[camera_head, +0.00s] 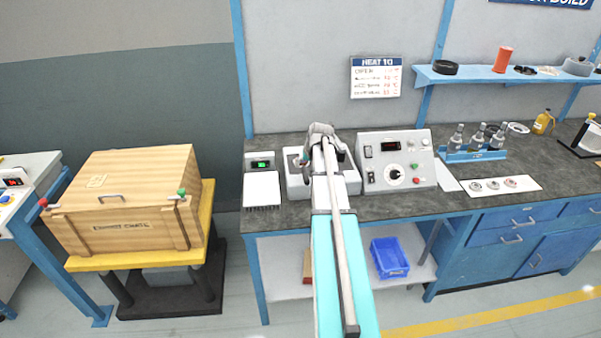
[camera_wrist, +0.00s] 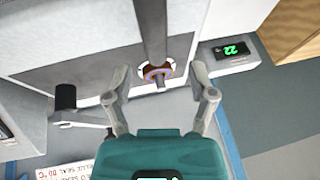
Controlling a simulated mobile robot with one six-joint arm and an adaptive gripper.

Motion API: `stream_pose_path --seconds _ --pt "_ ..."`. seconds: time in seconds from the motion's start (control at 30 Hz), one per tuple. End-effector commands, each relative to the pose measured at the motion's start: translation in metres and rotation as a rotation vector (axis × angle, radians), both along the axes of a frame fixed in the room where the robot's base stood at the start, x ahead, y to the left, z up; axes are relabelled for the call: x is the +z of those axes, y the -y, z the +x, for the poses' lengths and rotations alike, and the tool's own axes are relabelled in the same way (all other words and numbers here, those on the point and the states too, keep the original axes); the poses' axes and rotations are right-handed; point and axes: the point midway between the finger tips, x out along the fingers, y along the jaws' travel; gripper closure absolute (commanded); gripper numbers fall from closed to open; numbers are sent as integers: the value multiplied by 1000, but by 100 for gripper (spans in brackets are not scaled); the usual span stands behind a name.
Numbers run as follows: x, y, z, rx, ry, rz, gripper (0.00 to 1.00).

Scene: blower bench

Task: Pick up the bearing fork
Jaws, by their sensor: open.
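I cannot clearly identify the bearing fork. In the wrist view a dark bar (camera_wrist: 151,35) runs from the top edge down to a small brown, blue and white ring (camera_wrist: 157,73); whether they are joined is unclear. A thin pale piece (camera_wrist: 82,125) lies near a black cylinder (camera_wrist: 65,97) at the left. My gripper (camera_wrist: 160,72) is open, with one finger on each side of the ring and no contact visible. In the head view my gripper (camera_head: 322,132) is over a grey bench unit (camera_head: 298,180), and my arm hides much of that unit.
A control box (camera_head: 396,163) stands right of the grey unit. A small green-display unit (camera_head: 262,162) stands left of it and also shows in the wrist view (camera_wrist: 234,50). A wooden crate (camera_head: 125,200) is farther left. A bottle rack (camera_head: 474,155) is at the right.

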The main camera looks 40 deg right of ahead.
Motion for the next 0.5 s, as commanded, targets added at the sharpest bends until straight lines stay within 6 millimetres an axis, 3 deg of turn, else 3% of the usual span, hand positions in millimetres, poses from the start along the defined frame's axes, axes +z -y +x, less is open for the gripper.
stream_pose_path --seconds 0.5 --pt "-39 4 15 0 0 0 28"
